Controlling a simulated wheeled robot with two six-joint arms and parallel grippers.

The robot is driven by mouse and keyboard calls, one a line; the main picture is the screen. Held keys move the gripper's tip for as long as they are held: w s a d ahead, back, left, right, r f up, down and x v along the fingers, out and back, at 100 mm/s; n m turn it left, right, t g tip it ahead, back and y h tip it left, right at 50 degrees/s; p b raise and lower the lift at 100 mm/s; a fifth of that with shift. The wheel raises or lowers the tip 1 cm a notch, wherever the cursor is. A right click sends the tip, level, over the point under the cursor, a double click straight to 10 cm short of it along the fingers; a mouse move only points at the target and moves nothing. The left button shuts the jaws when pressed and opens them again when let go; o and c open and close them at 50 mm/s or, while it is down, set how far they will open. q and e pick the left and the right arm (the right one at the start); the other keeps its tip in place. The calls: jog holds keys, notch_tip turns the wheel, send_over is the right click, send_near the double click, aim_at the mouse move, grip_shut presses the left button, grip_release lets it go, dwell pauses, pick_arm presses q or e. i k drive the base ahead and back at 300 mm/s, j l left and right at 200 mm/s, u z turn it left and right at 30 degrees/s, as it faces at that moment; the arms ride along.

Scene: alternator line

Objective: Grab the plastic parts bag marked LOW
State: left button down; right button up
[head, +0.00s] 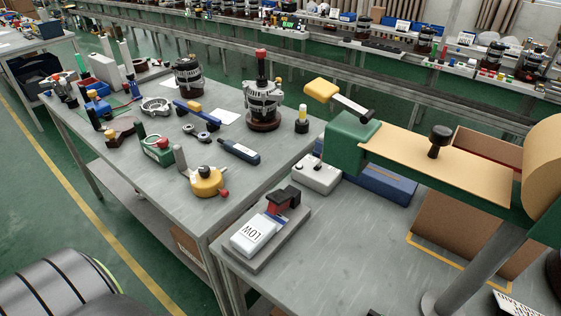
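The plastic parts bag marked LOW (252,236) is a small whitish bag with a dark print that reads upside down. It lies at the front left of the near table, on a grey flat plate (275,246). A black and red piece (284,198) sits on the same plate, just behind the bag. Neither of my grippers shows in the head view.
A green and tan tape-dispenser-like machine (430,165) stands over the right of the near table (345,265). A white box with knobs (316,175) is behind the plate. The left table (170,160) holds alternators and tools. Bare tabletop lies right of the bag.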

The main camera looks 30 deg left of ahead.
aim_at(254, 234)
jog(key=j+u, duration=0.3)
jog(key=u, duration=0.15)
jog(key=i+j+u, duration=0.1)
jog(key=j+u, duration=0.15)
jog(key=u, duration=0.15)
